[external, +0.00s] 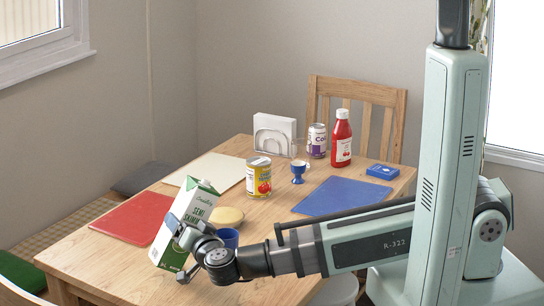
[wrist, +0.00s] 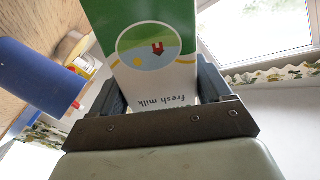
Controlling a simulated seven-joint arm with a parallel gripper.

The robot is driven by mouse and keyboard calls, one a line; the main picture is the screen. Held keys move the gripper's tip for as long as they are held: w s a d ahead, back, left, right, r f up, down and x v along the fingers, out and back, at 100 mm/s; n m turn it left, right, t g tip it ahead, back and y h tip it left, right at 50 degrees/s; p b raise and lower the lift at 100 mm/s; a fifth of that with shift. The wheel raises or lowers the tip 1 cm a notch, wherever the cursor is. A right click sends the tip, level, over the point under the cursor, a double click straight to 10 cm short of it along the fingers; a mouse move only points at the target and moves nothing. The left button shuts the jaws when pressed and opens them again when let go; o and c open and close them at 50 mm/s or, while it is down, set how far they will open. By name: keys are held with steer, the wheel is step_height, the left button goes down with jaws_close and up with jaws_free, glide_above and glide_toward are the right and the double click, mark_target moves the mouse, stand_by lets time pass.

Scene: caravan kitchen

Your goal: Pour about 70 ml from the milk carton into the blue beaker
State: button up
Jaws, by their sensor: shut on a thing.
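The milk carton (external: 200,203), white and green, is in my gripper (external: 184,232), above the near left part of the table. It leans, with its top toward the upper right. In the wrist view the carton (wrist: 152,62) fills the space between my two fingers, which are shut on it. The blue beaker (external: 229,239) stands on the table just right of the carton, partly hidden by my wrist. It also shows at the left of the wrist view (wrist: 40,75). No stream of milk shows, and the inside of the beaker is hidden.
A red mat (external: 132,217) lies left and a blue mat (external: 340,196) right. A tomato can (external: 258,177), blue egg cup (external: 298,172), ketchup bottle (external: 341,140) and napkin holder (external: 273,136) stand farther back.

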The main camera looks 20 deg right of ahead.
steer(key=n, duration=0.4)
steer(key=shift+d+r+n, duration=0.25)
steer(key=shift+r+n, duration=0.05)
steer(key=shift+d+f+n, duration=0.1)
steer(key=shift+d+n, duration=0.1)
steer(key=shift+n, duration=0.7)
steer(key=shift+w, duration=0.1)
stand_by(1.5)
